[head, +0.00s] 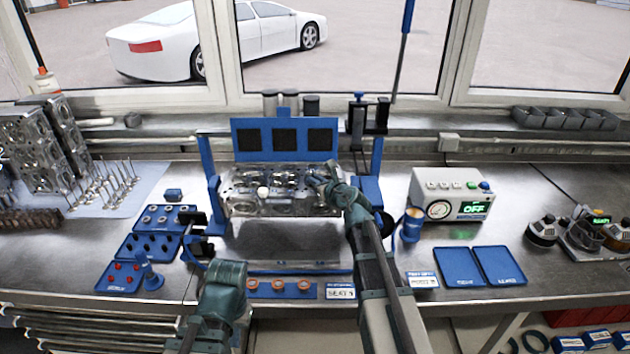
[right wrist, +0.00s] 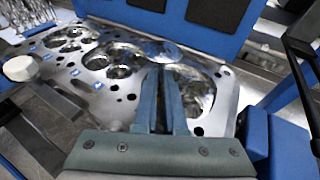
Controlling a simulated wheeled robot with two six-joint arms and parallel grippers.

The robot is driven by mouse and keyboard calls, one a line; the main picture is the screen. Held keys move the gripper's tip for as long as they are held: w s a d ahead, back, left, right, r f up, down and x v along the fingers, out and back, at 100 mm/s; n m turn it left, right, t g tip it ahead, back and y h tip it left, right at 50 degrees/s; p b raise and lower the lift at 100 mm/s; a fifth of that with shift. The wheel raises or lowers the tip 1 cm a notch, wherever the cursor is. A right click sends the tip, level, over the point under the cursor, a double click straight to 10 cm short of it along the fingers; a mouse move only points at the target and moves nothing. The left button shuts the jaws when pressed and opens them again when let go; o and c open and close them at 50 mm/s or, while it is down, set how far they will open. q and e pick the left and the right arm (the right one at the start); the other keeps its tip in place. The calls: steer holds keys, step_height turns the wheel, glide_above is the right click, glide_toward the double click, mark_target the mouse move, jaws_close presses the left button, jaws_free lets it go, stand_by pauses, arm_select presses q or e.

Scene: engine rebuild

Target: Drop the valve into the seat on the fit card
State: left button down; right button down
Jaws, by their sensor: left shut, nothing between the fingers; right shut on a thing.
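The cylinder head (head: 270,207) sits in the blue stand, with open round chambers across its face. It also shows in the right wrist view (right wrist: 120,95). My right gripper (head: 322,180) is over its right part. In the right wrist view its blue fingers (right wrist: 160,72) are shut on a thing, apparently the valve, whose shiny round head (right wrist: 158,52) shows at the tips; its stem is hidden. I cannot tell whether it touches the block. The fit card (head: 341,292) reads "SEAT 1" at the stand's front. My left gripper (head: 222,270) is shut and empty at front left, its fingertips unclear.
Blue trays (head: 160,220) with small parts stand at left, beside a rack of upright valves (head: 105,185). A tester reading OFF (head: 453,194) and two flat blue trays (head: 478,266) stand at right. A blue panel (head: 285,139) rises behind the head.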

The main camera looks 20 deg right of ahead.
steer(key=c, duration=0.9)
jaws_free()
steer(key=p+v, duration=0.4)
steer(key=v, duration=0.9)
steer(key=shift+s+r, duration=0.1)
steer(key=shift+s, duration=0.3)
